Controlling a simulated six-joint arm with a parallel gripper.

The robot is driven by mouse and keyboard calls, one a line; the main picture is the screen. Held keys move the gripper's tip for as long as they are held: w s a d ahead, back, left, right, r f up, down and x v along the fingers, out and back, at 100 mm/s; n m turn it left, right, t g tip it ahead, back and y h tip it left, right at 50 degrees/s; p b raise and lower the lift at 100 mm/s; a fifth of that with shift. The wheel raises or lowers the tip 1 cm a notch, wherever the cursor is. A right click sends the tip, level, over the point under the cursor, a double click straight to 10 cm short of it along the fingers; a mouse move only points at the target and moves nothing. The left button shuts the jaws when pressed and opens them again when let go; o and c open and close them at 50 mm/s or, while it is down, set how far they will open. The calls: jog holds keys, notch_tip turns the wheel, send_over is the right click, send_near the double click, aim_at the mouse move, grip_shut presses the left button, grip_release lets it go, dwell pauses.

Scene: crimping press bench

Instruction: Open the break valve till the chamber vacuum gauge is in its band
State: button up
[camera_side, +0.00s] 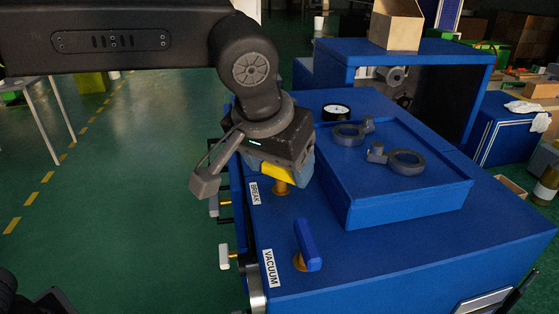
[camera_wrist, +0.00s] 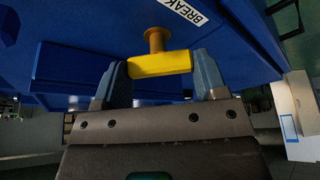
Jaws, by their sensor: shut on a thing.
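The break valve has a yellow handle (camera_wrist: 160,64) on a brass stem (camera_wrist: 157,40), beside the BREAK label (camera_wrist: 185,10). My gripper (camera_wrist: 162,78) is shut on the yellow handle, one blue-grey finger at each end of it. In the side view my gripper (camera_side: 280,168) comes down over the handle (camera_side: 280,172) and hides part of it; the BREAK label (camera_side: 255,193) shows beside it. The round white gauge (camera_side: 336,111) stands on the blue bench top behind my gripper. Its face is too small to read.
A blue VACUUM valve handle (camera_side: 307,245) stands on the bench near its label (camera_side: 270,268). A raised blue box (camera_side: 395,205) with two dark ring clamps (camera_side: 405,162) lies to the right. A blue open cabinet (camera_side: 400,52) stands behind. Green floor is clear at left.

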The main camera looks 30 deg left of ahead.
jog(key=n+y, duration=0.1)
jog(key=n, duration=0.2)
jog(key=n+y, duration=0.1)
jog(key=n, duration=0.2)
jog(key=shift+d+g, duration=0.1)
jog(key=shift+g, duration=0.2)
dwell(0.4)
jog(key=o, duration=0.9)
jog(key=shift+o, duration=0.2)
jog(key=shift+r, duration=0.1)
jog(key=v, duration=1.3)
jog(key=shift+d+r, duration=0.3)
